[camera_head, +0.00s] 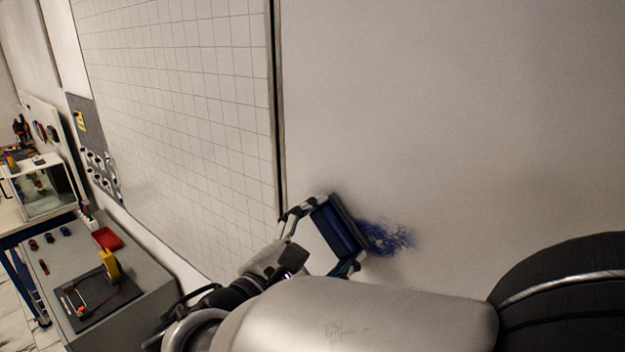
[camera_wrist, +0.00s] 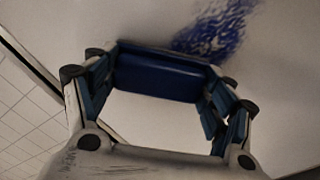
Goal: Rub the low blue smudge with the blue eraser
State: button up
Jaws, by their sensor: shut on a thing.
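The blue eraser (camera_head: 338,226) is held crosswise between the fingers of my gripper (camera_head: 336,230), close to the white wall panel. Whether it touches the panel I cannot tell. The blue smudge (camera_head: 386,238) is a scribbled patch on the panel just right of the eraser; part of it may be hidden behind the eraser. In the wrist view the eraser (camera_wrist: 160,74) spans the gap between the two fingers (camera_wrist: 160,78), and the smudge (camera_wrist: 220,30) lies beyond it, up and to the right, with speckled pale patches in it. My gripper is shut on the eraser's ends.
A gridded white board (camera_head: 180,110) with a dark edge stands left of the plain panel. A grey bench (camera_head: 140,268) at lower left bears a red tray (camera_head: 107,239) and a yellow block (camera_head: 109,266). The panel above and right of the smudge is clear.

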aim_at(355, 236)
jog(key=shift+s+d, duration=1.1)
jog(key=shift+d, duration=0.1)
jog(key=shift+s+d+b, duration=0.25)
jog(key=shift+s+d, duration=0.75)
jog(key=shift+d, duration=0.4)
jog(key=shift+s+d+b, duration=0.3)
jog(key=shift+s+d, duration=0.75)
jog(key=shift+d, duration=0.3)
jog(key=shift+s+d+b, duration=0.25)
jog(key=shift+s+d, duration=0.75)
jog(key=shift+d, duration=0.4)
jog(key=shift+a, duration=0.1)
jog(key=shift+w, duration=0.1)
jog(key=shift+w+a+b, duration=0.25)
jog(key=shift+w+a, duration=0.75)
jog(key=shift+a, duration=0.3)
jog(key=shift+w+a+b, duration=0.25)
jog(key=shift+w+a, duration=0.7)
jog(key=shift+a, duration=0.3)
jog(key=shift+w+a, duration=1.15)
jog(key=shift+a, duration=0.3)
jog(key=shift+w+a, duration=1.1)
jog(key=shift+a, duration=0.3)
